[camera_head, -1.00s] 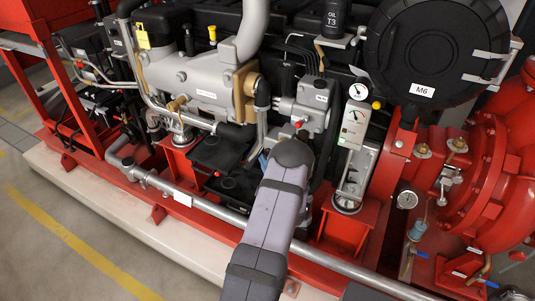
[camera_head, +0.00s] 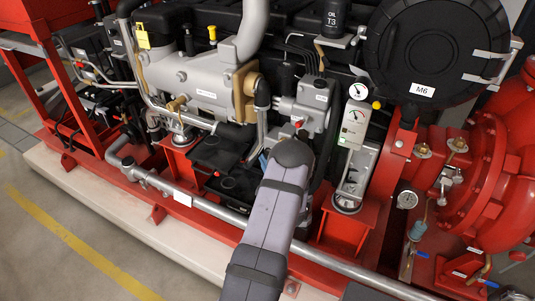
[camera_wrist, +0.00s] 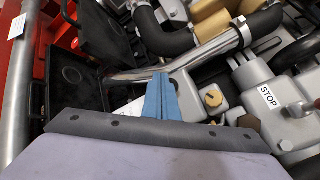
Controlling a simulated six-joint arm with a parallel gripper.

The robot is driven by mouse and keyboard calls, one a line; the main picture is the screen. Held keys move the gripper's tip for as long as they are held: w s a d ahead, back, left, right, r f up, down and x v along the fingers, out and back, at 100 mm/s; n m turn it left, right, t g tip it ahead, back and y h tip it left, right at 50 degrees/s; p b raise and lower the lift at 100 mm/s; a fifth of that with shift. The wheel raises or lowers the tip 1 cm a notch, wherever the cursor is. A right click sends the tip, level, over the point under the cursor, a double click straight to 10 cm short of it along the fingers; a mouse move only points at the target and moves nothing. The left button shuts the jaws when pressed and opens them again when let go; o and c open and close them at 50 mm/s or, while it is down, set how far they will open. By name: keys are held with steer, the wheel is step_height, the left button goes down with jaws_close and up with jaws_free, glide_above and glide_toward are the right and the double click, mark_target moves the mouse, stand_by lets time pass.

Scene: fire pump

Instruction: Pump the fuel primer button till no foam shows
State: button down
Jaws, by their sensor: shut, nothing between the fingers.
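My gripper (camera_wrist: 162,97) shows in the wrist view as blue fingers closed together, with nothing between them. In the head view, my grey arm covers most of it, and only a bit of blue (camera_head: 263,160) shows at the left of the arm's end. A round tan knob (camera_wrist: 213,98) on a pale grey housing sits just right of the fingertips in the wrist view, apart from them. It may be the primer button, but no label shows on it. I cannot make out any foam in either view.
A black open box (camera_wrist: 75,85), hoses and a metal pipe (camera_wrist: 205,52) crowd the fingers. A gauge panel (camera_head: 355,125) stands right of my arm.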

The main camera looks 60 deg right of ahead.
steer(key=shift+d+b, duration=0.5)
steer(key=shift+d, duration=0.75)
stand_by(1.3)
steer(key=shift+a, duration=0.25)
steer(key=shift+a+p, duration=0.6)
steer(key=shift+a, duration=0.45)
steer(key=shift+a+p, duration=0.9)
steer(key=shift+a, duration=1.65)
